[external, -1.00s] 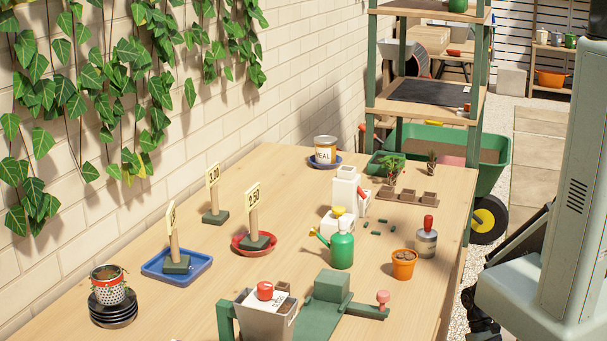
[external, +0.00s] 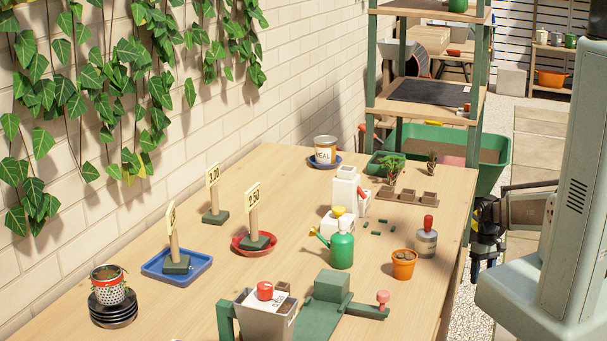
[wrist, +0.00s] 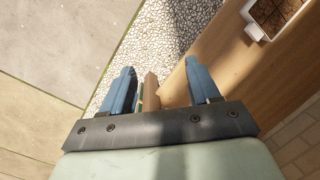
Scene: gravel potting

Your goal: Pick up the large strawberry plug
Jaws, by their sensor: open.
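Two small leafy plugs stand near the back right of the table: one (external: 392,174) in front of the green tray and one (external: 431,163) to its right. I cannot tell for sure which is the large strawberry plug. My gripper (external: 484,262) hangs off the right edge of the table, apart from both plugs, with its fingers pointing down. In the wrist view my gripper (wrist: 159,68) is open, its two blue fingers apart with nothing held. No plug shows in the wrist view.
A brown cell tray (external: 407,195) lies in front of the plugs. A green tray (external: 373,168), white dispenser (external: 345,187), green watering can (external: 341,250), grey bottle with red top (external: 426,243) and terracotta pot (external: 404,266) stand nearby. A shelf post (external: 478,120) rises behind.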

